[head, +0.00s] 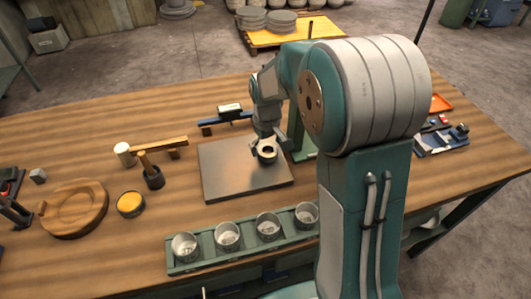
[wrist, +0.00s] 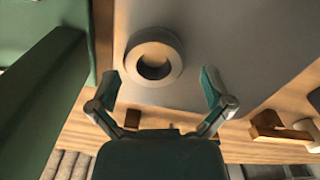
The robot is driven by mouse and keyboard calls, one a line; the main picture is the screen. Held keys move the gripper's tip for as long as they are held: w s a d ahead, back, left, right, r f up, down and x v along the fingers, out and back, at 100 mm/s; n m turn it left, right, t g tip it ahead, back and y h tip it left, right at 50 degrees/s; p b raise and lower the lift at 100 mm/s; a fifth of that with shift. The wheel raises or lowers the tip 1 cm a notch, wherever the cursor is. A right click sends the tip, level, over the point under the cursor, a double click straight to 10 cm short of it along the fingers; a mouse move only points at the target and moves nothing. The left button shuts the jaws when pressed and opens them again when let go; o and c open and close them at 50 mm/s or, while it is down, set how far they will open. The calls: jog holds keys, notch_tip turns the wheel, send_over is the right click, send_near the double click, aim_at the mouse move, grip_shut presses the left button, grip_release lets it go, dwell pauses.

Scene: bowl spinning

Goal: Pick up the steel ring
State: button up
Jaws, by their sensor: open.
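The steel ring (wrist: 136,58) lies flat on a grey plate (wrist: 245,50) near its edge in the wrist view, its hole facing up. In the head view the ring (head: 265,153) shows on the plate (head: 225,182) below the end of my arm, partly covered. My gripper (wrist: 161,76) is open and empty, with its two fingers spread to either side. The ring lies just ahead of the fingertips in the picture, roughly between them and slightly left. My gripper (head: 262,136) is small in the head view; its fingers are hard to make out there.
A green post (head: 297,135) stands close right of the ring. A green rack (head: 250,252) with several metal cups lies in front of the plate. A wooden bowl (head: 72,208), a yellow-topped jar (head: 130,204) and a mallet (head: 151,172) stand left. The plate's left part is clear.

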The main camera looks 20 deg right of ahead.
aim_at(268, 153)
jog(key=shift+d+f, duration=0.1)
jog(key=shift+f, duration=0.7)
jog(key=shift+d+f, duration=0.15)
jog(key=shift+f, duration=0.15)
jog(key=shift+d+f, duration=0.15)
jog(key=shift+d, duration=0.1)
jog(key=shift+a, duration=0.25)
jog(key=c, duration=1.1)
